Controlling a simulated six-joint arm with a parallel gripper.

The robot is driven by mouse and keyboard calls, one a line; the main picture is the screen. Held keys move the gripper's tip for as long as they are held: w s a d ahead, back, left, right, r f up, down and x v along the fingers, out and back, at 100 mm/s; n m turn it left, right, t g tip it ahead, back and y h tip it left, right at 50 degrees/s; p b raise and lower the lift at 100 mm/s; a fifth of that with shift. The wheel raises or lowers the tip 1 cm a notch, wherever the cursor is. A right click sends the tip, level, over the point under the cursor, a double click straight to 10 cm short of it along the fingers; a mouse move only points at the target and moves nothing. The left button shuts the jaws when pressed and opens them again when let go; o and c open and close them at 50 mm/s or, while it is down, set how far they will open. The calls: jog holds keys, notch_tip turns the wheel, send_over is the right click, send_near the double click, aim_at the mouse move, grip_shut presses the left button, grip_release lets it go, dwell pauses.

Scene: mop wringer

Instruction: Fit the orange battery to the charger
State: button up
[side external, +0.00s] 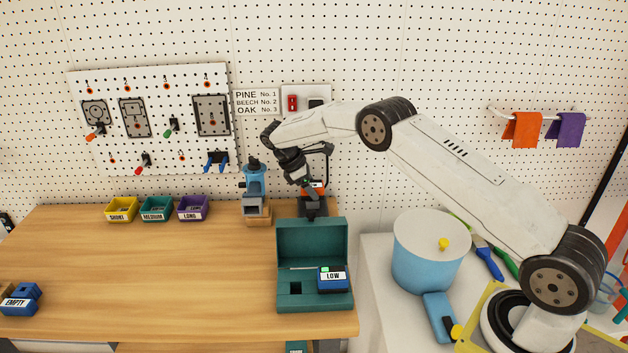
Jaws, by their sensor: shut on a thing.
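My gripper (309,200) points down at the back of the workbench, just behind the open teal case. It is shut on the orange battery (317,185), which is largely hidden behind the dark fingers. The dark charger (322,208) sits at the back edge of the bench, right at the gripper. A black cord rises behind it toward the wall outlet. The battery is at or just above the charger. I cannot tell whether it is seated.
The teal case (312,232) stands open in front, holding a blue battery marked LOW (333,279). A blue tool (255,185) stands left of my gripper. Labelled bins (157,209) line the back left. A blue battery marked EMPTY (20,299) is far left. The middle bench is clear.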

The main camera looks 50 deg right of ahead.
jog(key=shift+f, duration=0.15)
dwell(0.7)
jog(key=o, duration=1.3)
jog(key=shift+c, duration=0.2)
jog(key=shift+r, duration=1.65)
jog(key=s+a+r, duration=0.2)
jog(key=s+r, duration=0.7)
jog(key=s, duration=0.4)
jog(key=shift+s+a+r, duration=0.4)
